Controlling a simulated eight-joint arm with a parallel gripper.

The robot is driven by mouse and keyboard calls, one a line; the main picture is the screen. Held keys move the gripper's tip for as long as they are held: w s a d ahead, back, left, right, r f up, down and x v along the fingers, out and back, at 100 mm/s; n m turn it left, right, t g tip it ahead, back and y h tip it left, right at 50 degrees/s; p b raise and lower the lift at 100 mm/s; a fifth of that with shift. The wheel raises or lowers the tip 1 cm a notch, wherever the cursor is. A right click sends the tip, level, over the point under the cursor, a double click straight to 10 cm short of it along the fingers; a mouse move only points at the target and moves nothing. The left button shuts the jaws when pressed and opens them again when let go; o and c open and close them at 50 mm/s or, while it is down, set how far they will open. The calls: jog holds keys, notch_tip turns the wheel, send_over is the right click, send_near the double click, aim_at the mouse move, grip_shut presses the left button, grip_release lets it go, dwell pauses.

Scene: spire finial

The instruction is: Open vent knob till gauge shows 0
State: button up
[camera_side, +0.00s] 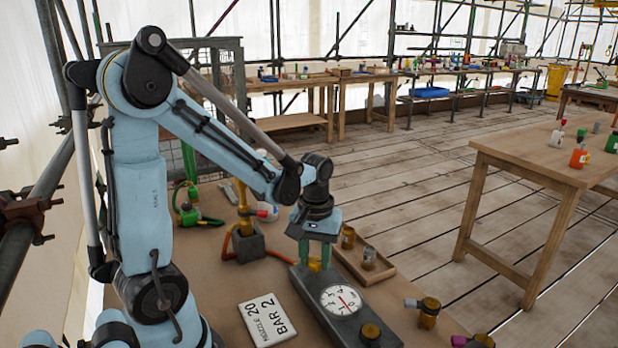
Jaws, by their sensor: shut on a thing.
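The round white gauge (341,300) with a dark scale and a short red needle sits on top of a grey block (313,306). The needle is too small to read surely. My gripper (316,258) points down over the far end of the block and is shut on a brass knob (315,264), which is mostly hidden behind the fingers. I see no label telling which one is the vent knob.
A white card (266,318) reads "NOZZLE 20 BAR 2". A wooden tray (375,272) with brass and grey fittings lies right of the gripper. A brass stand with an orange hose (277,255) is behind left. Loose fittings (428,312) lie right of the block.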

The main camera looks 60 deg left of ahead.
aim_at(315, 261)
jog(key=o, duration=1.1)
jog(key=shift+c, duration=0.2)
notch_tip(315, 261, up, 12)
dwell(0.4)
jog(key=d+f+m+t, duration=0.3)
jog(key=d+m+t, duration=0.4)
jog(key=d+m, duration=0.2)
jog(key=shift+s+d, duration=0.15)
jog(key=shift+s, duration=0.25)
